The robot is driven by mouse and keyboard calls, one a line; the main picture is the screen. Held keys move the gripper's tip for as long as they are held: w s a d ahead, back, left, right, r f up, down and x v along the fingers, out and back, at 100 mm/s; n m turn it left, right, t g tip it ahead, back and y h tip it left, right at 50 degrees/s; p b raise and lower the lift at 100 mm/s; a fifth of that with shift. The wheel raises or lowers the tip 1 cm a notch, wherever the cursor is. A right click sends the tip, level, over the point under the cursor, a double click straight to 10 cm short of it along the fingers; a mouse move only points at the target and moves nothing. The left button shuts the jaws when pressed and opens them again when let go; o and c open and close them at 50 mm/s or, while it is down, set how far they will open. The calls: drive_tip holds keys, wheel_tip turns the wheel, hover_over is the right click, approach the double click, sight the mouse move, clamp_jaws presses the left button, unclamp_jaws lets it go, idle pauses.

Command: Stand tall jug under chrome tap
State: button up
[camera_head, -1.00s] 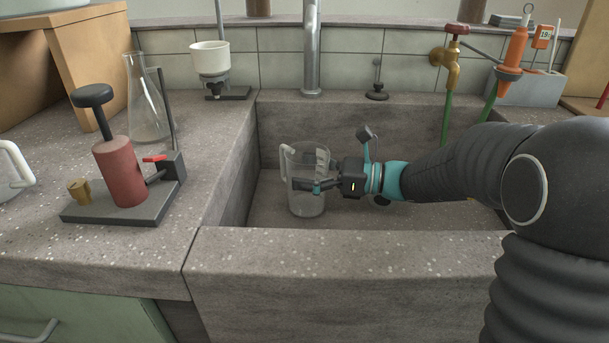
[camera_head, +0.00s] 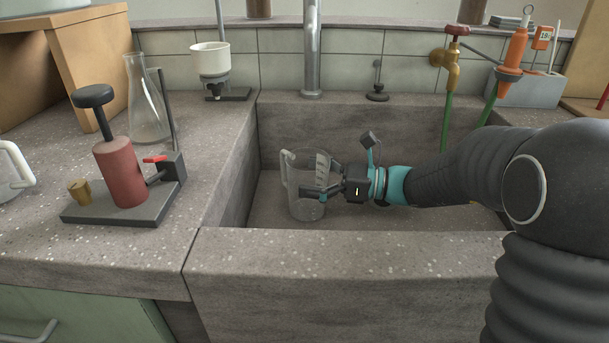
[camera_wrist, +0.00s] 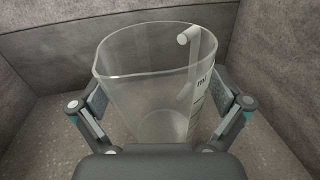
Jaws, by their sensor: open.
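The tall jug (camera_head: 299,178) is clear, with a handle on its left and measure marks on its right side. It stands upright in the sink and looks to be on the floor of it. It fills the middle of the wrist view (camera_wrist: 150,75), empty, with its handle on the far side. My gripper (camera_head: 322,192) is open, with one finger on each side of the jug; in the wrist view (camera_wrist: 160,105) I cannot tell whether they touch it. The chrome tap (camera_head: 312,50) rises behind the sink; its upper part and outlet are out of view.
The stone sink (camera_head: 330,245) has a high front wall and a left wall near the jug. A brass tap (camera_head: 452,70) with a green hose is at the back right. A red cylinder stand (camera_head: 120,175) and a glass flask (camera_head: 147,105) stand on the left bench.

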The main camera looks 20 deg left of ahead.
drive_tip(key=d, duration=1.1)
drive_tip(key=shift+w+d, duration=0.15)
drive_tip(key=shift+w, duration=0.25)
